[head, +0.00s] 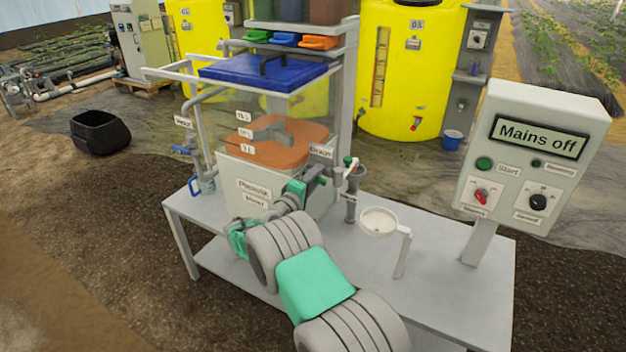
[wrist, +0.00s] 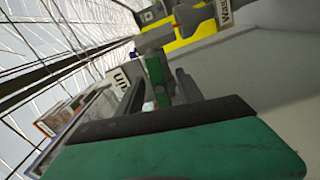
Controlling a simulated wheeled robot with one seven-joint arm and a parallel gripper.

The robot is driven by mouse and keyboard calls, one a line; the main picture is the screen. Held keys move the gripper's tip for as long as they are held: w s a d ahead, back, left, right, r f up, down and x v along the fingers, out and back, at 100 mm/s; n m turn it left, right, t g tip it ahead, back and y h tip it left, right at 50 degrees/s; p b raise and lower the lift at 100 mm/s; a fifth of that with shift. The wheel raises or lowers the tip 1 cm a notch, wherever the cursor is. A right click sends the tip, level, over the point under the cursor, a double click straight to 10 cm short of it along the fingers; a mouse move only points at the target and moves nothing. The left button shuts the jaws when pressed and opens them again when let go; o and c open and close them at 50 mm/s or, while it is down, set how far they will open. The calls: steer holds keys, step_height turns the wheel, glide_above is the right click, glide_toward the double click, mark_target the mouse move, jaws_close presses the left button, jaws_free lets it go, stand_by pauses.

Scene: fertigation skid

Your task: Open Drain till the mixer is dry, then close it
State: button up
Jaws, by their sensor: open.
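The mixer is a clear tank over a white body (head: 245,185) under a blue lid (head: 262,72). Orange-brown liquid (head: 265,148) lies inside by the volume labels; its exact level is hard to read. The Drain label (head: 321,151) is on the tank's right side, beside a valve with a green handle (head: 348,160). My gripper (head: 321,180) is just below and left of this handle. In the wrist view my gripper (wrist: 160,88) is open, and a green handle (wrist: 156,78) shows between its dark fingers. I cannot tell whether they touch it.
A grey pipe (head: 351,195) stands below the drain. A white round dish (head: 379,222) on a bracket is to its right on the table (head: 440,275). The control panel (head: 535,155) reads "Mains off". A blue-handled valve (head: 182,151) is left of the tank. Yellow tanks (head: 440,60) stand behind.

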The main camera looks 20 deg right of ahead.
steer(key=v, duration=0.7)
stand_by(0.5)
